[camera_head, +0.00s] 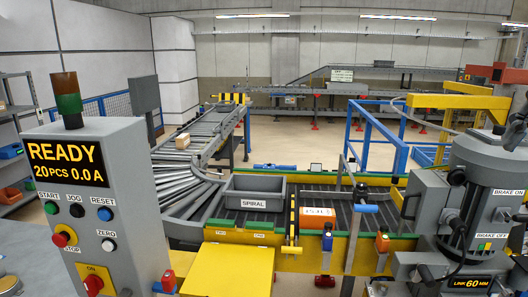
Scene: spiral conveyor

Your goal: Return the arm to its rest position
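Neither of my grippers can be made out in the head view, and no arm of mine is clearly visible. The control cabinet (109,215) stands at the left, with a lit display (67,165) reading READY, 20 PCS, 0.0 A. It carries START, JOG, RESET, STOP and ZERO controls and a red and yellow ON switch (93,284). A grey tote marked SPIRAL (254,203) sits on the conveyor at the centre. An orange box marked TEST (316,216) is on the belt to its right.
The roller conveyor (187,180) curves toward the back, carrying a small cardboard box (182,141). A grey machine (475,200) with BRAKE labels crowds the right side. A yellow cover (228,270) stands low in front. Blue rails (378,125) stand behind, with open floor beyond.

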